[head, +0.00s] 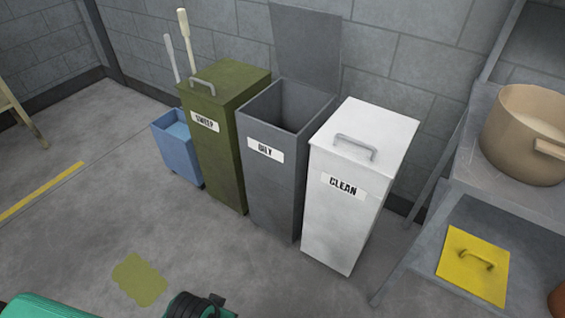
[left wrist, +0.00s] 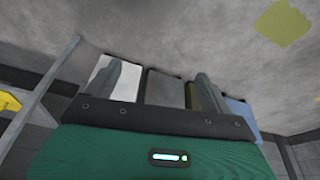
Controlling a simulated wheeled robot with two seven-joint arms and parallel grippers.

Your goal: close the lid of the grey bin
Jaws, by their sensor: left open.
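The grey bin (head: 272,187), with a white label that seems to read OILY, stands between the green and white bins. Its lid (head: 306,45) is open, standing upright at the back near the wall. The bin's mouth is uncovered, and its dark inside shows. In the left wrist view the grey bin (left wrist: 165,88) appears between my fingers, some distance beyond them. My left gripper (left wrist: 165,74) is open with nothing between its fingers. In the head view only green and dark parts of my arm show at the bottom edge, well in front of the bins. My right gripper is not in view.
The green bin (head: 230,125) and white bin (head: 357,185) stand closely on either side, lids shut. A blue bucket (head: 178,150) is at the left. Floor in front is clear, with a flat olive patch (head: 138,279).

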